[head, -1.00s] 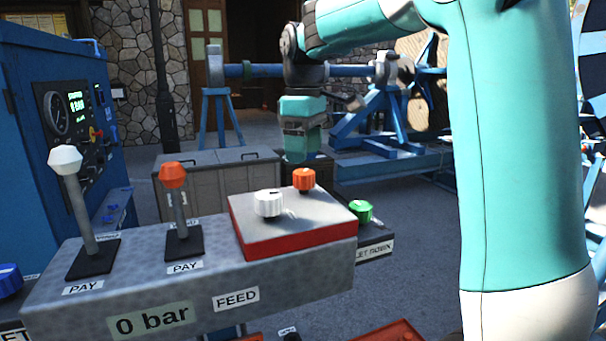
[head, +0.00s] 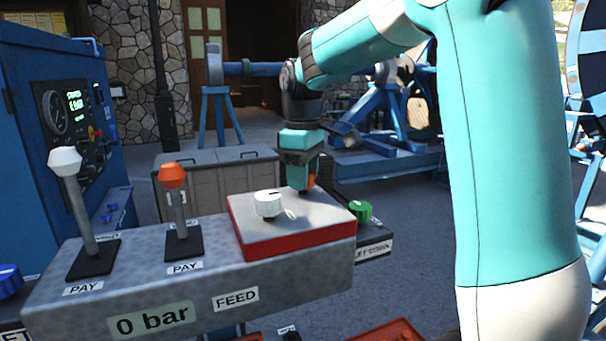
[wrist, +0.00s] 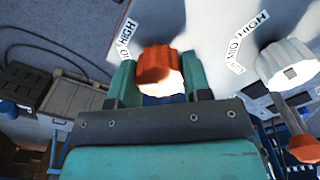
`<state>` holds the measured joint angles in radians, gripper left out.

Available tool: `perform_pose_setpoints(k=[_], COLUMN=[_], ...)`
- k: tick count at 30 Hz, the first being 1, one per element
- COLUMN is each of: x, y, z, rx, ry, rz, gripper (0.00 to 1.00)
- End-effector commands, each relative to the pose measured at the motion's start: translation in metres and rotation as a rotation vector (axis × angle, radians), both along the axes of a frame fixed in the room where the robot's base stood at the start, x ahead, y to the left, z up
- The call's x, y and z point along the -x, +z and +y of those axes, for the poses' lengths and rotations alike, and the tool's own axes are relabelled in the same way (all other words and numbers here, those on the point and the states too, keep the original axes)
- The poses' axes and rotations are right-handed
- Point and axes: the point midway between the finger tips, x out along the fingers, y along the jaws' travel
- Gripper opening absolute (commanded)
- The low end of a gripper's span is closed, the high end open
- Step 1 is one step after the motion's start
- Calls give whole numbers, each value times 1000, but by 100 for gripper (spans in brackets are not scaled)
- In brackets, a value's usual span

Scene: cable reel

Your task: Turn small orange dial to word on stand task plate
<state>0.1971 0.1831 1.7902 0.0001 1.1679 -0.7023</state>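The small orange dial (wrist: 158,66) is on the red-edged control box (head: 300,247), beside a white dial (head: 268,204). In the head view only a sliver of orange shows behind my gripper (head: 303,186). In the wrist view my gripper (wrist: 160,82) has one teal finger on each side of the dial. The fingers are apart, and I cannot tell whether they touch it. A HIGH label (wrist: 127,30) and a partly hidden label lie by the dial. The dial's pointer is not clear. I cannot identify a task plate for certain; a sign on the console reads 0 bar (head: 153,318).
A white-knobbed lever (head: 65,162) and an orange-knobbed lever (head: 172,177) stand left of the box. A green knob (head: 361,211) is to its right. A FEED label (head: 236,299) is on the console front. A blue cabinet (head: 40,200) stands at the left.

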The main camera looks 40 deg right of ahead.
Motion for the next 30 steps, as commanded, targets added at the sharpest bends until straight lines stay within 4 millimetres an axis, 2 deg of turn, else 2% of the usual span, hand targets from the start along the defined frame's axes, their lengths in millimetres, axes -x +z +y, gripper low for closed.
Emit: perform_pose_setpoints(k=[11,30], x=[0,0], y=[1,2], z=[0,0], rx=[0,0], ry=[-88,-594], rz=[0,0], gripper=[21,21])
